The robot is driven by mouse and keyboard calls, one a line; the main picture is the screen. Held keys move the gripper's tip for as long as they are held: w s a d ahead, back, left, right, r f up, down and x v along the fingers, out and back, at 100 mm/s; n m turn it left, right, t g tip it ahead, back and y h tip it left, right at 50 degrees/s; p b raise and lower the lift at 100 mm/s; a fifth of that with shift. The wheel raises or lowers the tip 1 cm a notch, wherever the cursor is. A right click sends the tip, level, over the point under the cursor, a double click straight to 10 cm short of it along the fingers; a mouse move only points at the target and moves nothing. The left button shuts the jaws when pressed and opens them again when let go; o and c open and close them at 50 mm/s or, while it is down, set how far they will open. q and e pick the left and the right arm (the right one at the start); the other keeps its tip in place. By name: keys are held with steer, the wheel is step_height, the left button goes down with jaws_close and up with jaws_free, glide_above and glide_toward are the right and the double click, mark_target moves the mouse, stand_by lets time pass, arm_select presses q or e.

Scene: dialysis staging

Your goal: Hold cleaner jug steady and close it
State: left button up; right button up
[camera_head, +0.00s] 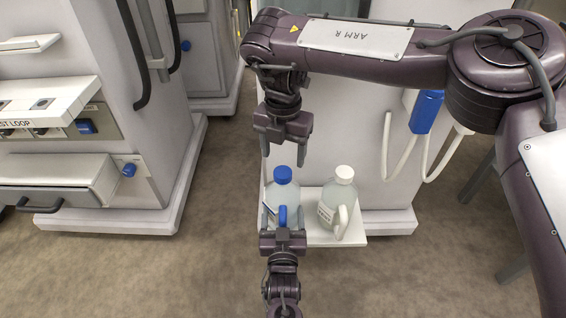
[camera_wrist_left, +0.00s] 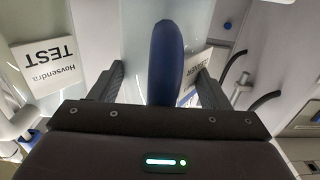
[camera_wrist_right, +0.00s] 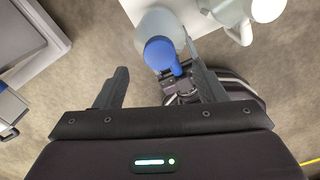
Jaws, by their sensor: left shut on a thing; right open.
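The cleaner jug (camera_head: 284,194) is translucent, with a blue cap (camera_head: 282,174) and a blue handle (camera_head: 283,216). It stands upright on a white shelf (camera_head: 322,234). My left gripper (camera_head: 283,230) is shut on the blue handle (camera_wrist_left: 166,60) from the front. A label partly hidden behind the handle shows in the left wrist view. My right gripper (camera_head: 284,153) is open and empty above the cap, pointing down. In the right wrist view the cap (camera_wrist_right: 160,53) shows just beyond the fingertips, with a gap. I cannot tell how tightly the cap sits.
A white-capped jug (camera_head: 338,203) with a white handle stands close to the right on the same shelf. A white machine stands behind, with a blue part (camera_head: 426,111) and pale hoses. At left, a cabinet has an open drawer (camera_head: 62,180). The floor in front is clear.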

steer(key=shift+r, duration=0.9)
arm_select(q)
steer(key=o, duration=1.9)
steer(key=shift+o, duration=0.2)
